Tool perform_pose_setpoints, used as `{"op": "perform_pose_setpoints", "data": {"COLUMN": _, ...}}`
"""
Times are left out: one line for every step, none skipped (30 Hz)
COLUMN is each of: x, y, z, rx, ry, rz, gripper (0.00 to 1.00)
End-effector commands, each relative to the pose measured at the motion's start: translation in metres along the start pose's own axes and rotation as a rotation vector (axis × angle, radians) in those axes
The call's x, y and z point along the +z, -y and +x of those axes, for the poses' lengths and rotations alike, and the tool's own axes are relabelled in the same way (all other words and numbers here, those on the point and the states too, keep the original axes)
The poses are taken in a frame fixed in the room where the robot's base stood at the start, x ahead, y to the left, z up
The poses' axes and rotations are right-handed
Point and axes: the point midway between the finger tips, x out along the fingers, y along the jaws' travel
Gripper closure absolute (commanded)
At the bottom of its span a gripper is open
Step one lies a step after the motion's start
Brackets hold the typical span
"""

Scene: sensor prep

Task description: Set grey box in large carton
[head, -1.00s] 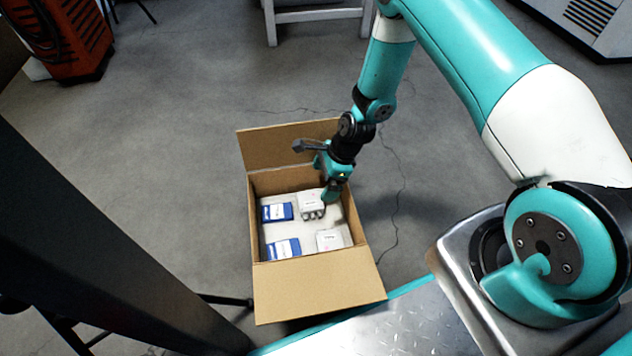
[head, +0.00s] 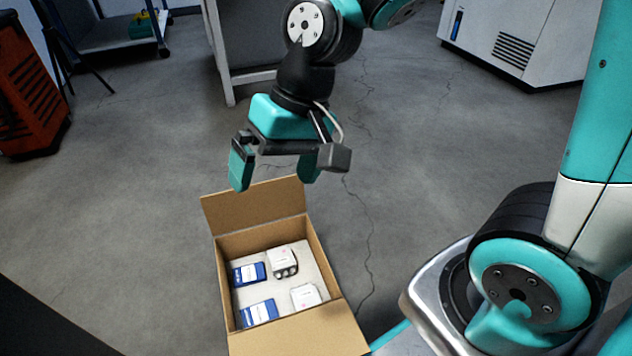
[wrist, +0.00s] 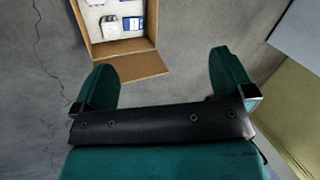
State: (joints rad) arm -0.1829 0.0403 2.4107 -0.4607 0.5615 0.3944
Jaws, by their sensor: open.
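The large carton (head: 312,336) stands open on the floor with its flaps folded out; its flap also shows in the wrist view (wrist: 130,67). Inside, on a pale liner, lies a light grey box with round dark connectors (head: 282,258) at the back right; it also shows in the wrist view (wrist: 109,24). A second pale grey box (head: 305,296) lies at the front right. My gripper (head: 274,178) is open and empty, above and behind the carton's back flap, apart from everything. In the wrist view its two fingers (wrist: 165,75) have nothing between them.
Two blue-and-white boxes, one at the back (head: 249,274) and one at the front (head: 259,312), lie in the carton's left half. A white bench (head: 228,85) stands behind, an orange cabinet (head: 28,95) at left, a white machine (head: 515,45) at right. The floor between is clear.

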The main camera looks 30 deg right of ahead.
Motion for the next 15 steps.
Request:
{"op": "perform_pose_setpoints", "data": {"x": 0.018, "y": 0.007, "z": -0.012, "rx": 0.003, "ry": -0.005, "rz": -0.108, "gripper": 0.0}}
{"op": "perform_pose_setpoints", "data": {"x": 0.029, "y": 0.009, "z": -0.018, "rx": 0.006, "ry": -0.003, "rz": -0.174, "gripper": 0.0}}
{"op": "perform_pose_setpoints", "data": {"x": 0.042, "y": 0.012, "z": -0.024, "rx": 0.01, "ry": 0.0, "rz": -0.252, "gripper": 0.0}}
{"op": "perform_pose_setpoints", "data": {"x": 0.05, "y": 0.013, "z": -0.028, "rx": 0.013, "ry": 0.001, "rz": -0.305, "gripper": 0.0}}
{"op": "perform_pose_setpoints", "data": {"x": 0.059, "y": 0.014, "z": -0.031, "rx": 0.015, "ry": 0.003, "rz": -0.353, "gripper": 0.0}}
{"op": "perform_pose_setpoints", "data": {"x": 0.067, "y": 0.015, "z": -0.035, "rx": 0.019, "ry": 0.004, "rz": -0.41, "gripper": 0.0}}
{"op": "perform_pose_setpoints", "data": {"x": 0.073, "y": 0.015, "z": -0.037, "rx": 0.021, "ry": 0.007, "rz": -0.445, "gripper": 0.0}}
{"op": "perform_pose_setpoints", "data": {"x": 0.078, "y": 0.016, "z": -0.038, "rx": 0.023, "ry": 0.009, "rz": -0.475, "gripper": 0.0}}
{"op": "perform_pose_setpoints", "data": {"x": 0.083, "y": 0.017, "z": -0.04, "rx": 0.024, "ry": 0.009, "rz": -0.507, "gripper": 0.0}}
{"op": "perform_pose_setpoints", "data": {"x": 0.086, "y": 0.018, "z": -0.041, "rx": 0.025, "ry": 0.011, "rz": -0.526, "gripper": 0.0}}
{"op": "perform_pose_setpoints", "data": {"x": 0.088, "y": 0.018, "z": -0.041, "rx": 0.026, "ry": 0.012, "rz": -0.54, "gripper": 0.0}}
{"op": "perform_pose_setpoints", "data": {"x": 0.09, "y": 0.018, "z": -0.042, "rx": 0.027, "ry": 0.014, "rz": -0.552, "gripper": 0.0}}
{"op": "perform_pose_setpoints", "data": {"x": 0.091, "y": 0.018, "z": -0.042, "rx": 0.027, "ry": 0.015, "rz": -0.557, "gripper": 0.0}}
{"op": "perform_pose_setpoints", "data": {"x": 0.091, "y": 0.018, "z": -0.042, "rx": 0.027, "ry": 0.015, "rz": -0.559, "gripper": 0.0}}
{"op": "perform_pose_setpoints", "data": {"x": 0.091, "y": 0.018, "z": -0.042, "rx": 0.027, "ry": 0.015, "rz": -0.56, "gripper": 0.0}}
